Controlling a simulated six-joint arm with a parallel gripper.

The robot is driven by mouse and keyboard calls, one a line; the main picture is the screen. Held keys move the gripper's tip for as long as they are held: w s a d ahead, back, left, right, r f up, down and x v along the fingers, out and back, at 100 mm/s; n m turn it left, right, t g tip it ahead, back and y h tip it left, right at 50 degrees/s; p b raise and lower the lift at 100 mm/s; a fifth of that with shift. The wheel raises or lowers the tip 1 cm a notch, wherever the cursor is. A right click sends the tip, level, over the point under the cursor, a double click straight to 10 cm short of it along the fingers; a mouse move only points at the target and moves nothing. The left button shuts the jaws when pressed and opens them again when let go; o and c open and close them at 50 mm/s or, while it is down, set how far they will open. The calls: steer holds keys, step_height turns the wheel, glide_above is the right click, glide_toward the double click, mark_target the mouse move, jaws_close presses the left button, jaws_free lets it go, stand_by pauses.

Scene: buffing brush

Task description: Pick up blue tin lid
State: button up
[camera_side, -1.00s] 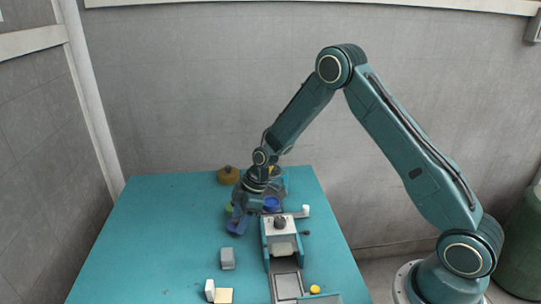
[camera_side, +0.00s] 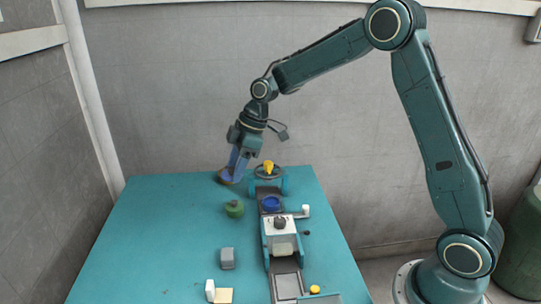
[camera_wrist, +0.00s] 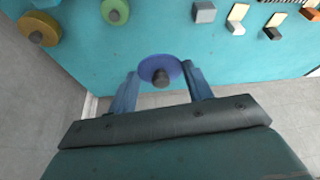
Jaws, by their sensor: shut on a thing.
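The blue tin lid (camera_wrist: 173,66), a round disc with a dark knob, is between my fingertips in the wrist view. My gripper (camera_wrist: 160,76) is shut on it, one finger at each side. The exact contact is too small to tell there.
A green lid (camera_side: 234,209) and a grey block (camera_side: 227,258) stand on the turquoise table (camera_side: 150,235). An ochre lid (camera_wrist: 40,28) lies at the wrist view's upper left. A machine (camera_side: 280,243) with a blue round part (camera_side: 271,203) runs along the right.

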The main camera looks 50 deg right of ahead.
steer(key=shift+r, duration=0.55)
steer(key=shift+f, duration=0.15)
steer(key=shift+d+f+m, duration=0.15)
steer(key=shift+d+m, duration=0.05)
steer(key=shift+m, duration=0.1)
steer(key=s+d+f+m+h, duration=0.1)
steer(key=d+f+m, duration=0.2)
steer(key=d, duration=0.1)
steer(key=d+f+m+t+h, duration=0.1)
steer(key=d+f+m, duration=0.2)
steer(key=d+m, duration=0.1)
steer(key=s+d+f+m+t+h, duration=0.1)
steer(key=d+f+m+h, duration=0.1)
steer(key=d+f+m, duration=0.1)
steer(key=shift+s+d+f+m, duration=0.25)
steer(key=shift+d+m, duration=0.2)
steer(key=shift+m, duration=0.25)
steer(key=shift+f, duration=0.1)
steer(key=shift+f, duration=2.85)
